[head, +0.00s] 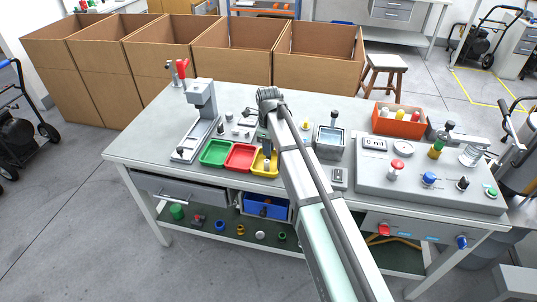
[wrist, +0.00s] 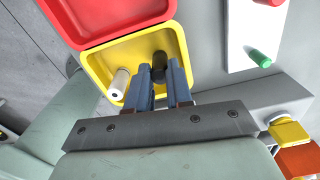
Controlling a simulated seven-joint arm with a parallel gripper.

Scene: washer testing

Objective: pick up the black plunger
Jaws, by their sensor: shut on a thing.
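The black plunger (wrist: 159,60) shows in the wrist view as a dark cylinder between my fingertips, over the yellow tray. My gripper (wrist: 160,76) is shut on it, with one blue finger on each side. Its lower end is hidden behind the fingers. The yellow tray (wrist: 97,64) also holds a white cylinder with a dark end (wrist: 120,83), left of my fingers. In the head view my gripper (head: 267,152) points down at the yellow tray (head: 258,171); the plunger is too small to make out there.
A red tray (head: 240,157) and a green tray (head: 214,152) stand left of the yellow one. A grey press stand (head: 202,100) is behind them. A metal box (head: 329,142), an orange bin (head: 399,128) and a control panel (head: 420,180) stand to the right.

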